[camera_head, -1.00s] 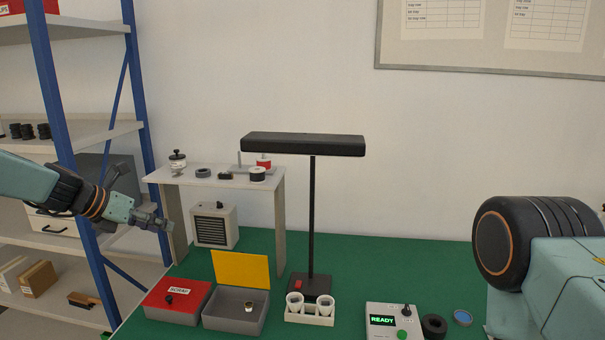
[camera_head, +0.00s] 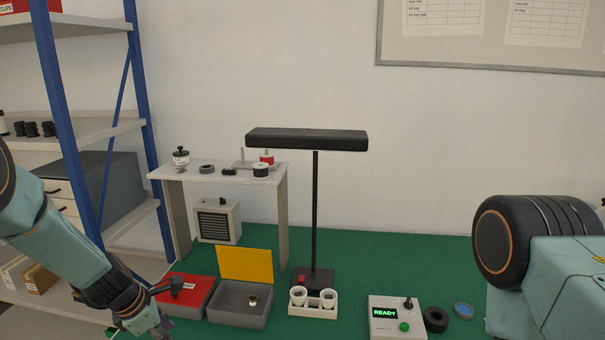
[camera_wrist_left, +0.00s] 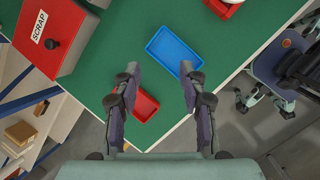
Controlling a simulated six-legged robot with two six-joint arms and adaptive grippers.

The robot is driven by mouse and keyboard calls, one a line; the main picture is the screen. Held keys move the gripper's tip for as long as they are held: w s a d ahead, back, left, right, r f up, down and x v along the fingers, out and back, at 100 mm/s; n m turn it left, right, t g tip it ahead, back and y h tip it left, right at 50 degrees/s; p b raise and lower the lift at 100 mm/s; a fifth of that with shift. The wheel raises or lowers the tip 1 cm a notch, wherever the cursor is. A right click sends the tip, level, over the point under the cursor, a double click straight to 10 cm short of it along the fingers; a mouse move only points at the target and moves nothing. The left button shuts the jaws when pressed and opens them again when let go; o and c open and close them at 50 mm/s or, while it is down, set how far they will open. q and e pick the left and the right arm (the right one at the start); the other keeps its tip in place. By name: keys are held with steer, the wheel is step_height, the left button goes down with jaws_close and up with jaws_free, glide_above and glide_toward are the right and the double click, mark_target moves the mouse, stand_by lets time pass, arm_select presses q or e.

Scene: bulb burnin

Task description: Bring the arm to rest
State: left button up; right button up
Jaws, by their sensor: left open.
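My left arm comes in from the left in the head view, and its gripper (camera_head: 148,325) is low at the bottom edge, in front of the red scrap box. In the left wrist view the left gripper (camera_wrist_left: 158,88) is open and empty, its two fingers apart above the table edge. A blue tray (camera_wrist_left: 174,55) lies on the green table beyond the fingertips, and a small red tray (camera_wrist_left: 146,106) shows partly behind the left finger. My right gripper is not in view; only a part of my right arm shows at the right.
The red scrap box (camera_head: 188,292) and a grey box with a raised yellow lid (camera_head: 245,265) stand near the left arm. A lamp (camera_head: 315,210), a white cup holder (camera_head: 313,309) and a tester reading READY (camera_head: 396,318) stand further right.

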arm_select(q)
steer(key=s+f+m, duration=0.2)
steer(key=s, duration=0.1)
steer(key=s+f+m+g+y, duration=0.1)
steer(key=s+f, duration=0.1)
steer(key=s, duration=0.2)
steer(key=s+d+f+m, duration=0.1)
steer(key=s+f+m, duration=0.1)
steer(key=s+f, duration=0.1)
steer(key=shift+s+m+g, duration=0.3)
steer(key=shift+s, duration=0.1)
steer(key=s+d+f+m+g+y, duration=0.1)
steer(key=s+d+f+m, duration=0.15)
steer(key=s+m, duration=0.95)
steer(key=s+d+f+m+g, duration=0.1)
steer(key=s+d+m, duration=0.4)
steer(key=s, duration=1.2)
step_height(320, 180, down, 17)
steer(key=a+m+b, duration=0.1)
steer(key=a+b, duration=0.1)
steer(key=b, duration=1.5)
steer(key=shift+w+b, duration=0.3)
steer(key=shift+b, duration=0.05)
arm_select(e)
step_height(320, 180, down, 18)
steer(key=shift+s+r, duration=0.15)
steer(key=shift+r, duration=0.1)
arm_select(q)
steer(key=shift+w+d+f, duration=0.1)
steer(key=shift+w+f, duration=0.05)
